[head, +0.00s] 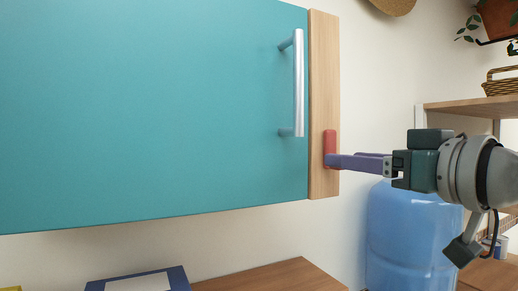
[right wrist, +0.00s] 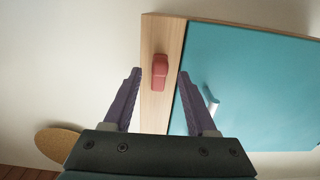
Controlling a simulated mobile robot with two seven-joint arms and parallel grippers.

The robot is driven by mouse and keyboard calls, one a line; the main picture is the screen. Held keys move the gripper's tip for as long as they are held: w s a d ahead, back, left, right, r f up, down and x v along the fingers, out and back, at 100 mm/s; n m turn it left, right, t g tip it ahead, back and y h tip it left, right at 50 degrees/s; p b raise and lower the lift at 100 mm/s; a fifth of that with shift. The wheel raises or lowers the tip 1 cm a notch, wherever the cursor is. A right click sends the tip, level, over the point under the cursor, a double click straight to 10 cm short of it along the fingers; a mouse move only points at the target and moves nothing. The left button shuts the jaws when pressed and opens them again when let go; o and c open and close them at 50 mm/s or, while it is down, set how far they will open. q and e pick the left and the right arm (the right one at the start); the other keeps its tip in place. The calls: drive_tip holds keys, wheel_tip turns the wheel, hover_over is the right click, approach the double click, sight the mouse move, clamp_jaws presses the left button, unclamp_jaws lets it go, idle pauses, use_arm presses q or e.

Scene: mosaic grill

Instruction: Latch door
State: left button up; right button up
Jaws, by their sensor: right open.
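The teal door (head: 150,110) hangs flat against the wooden side strip (head: 323,60), with a silver bar handle (head: 298,75) near its right edge. A red latch (head: 330,139) is on the strip and points upright along it, not across the door. My right gripper (head: 328,160) reaches in from the right with its purple fingers at the latch's lower end. In the right wrist view, the red latch (right wrist: 160,66) appears between the open fingertips. I cannot tell whether they touch it. My left gripper is out of view.
A blue water bottle (head: 395,235) stands below my right arm. A wooden shelf (head: 470,108) with a wicker basket (head: 500,82) is at the right. A wooden surface (head: 275,276) lies below the door. The wall beside the strip is clear.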

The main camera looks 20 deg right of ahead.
drive_tip(key=shift+w, duration=0.85)
clamp_jaws()
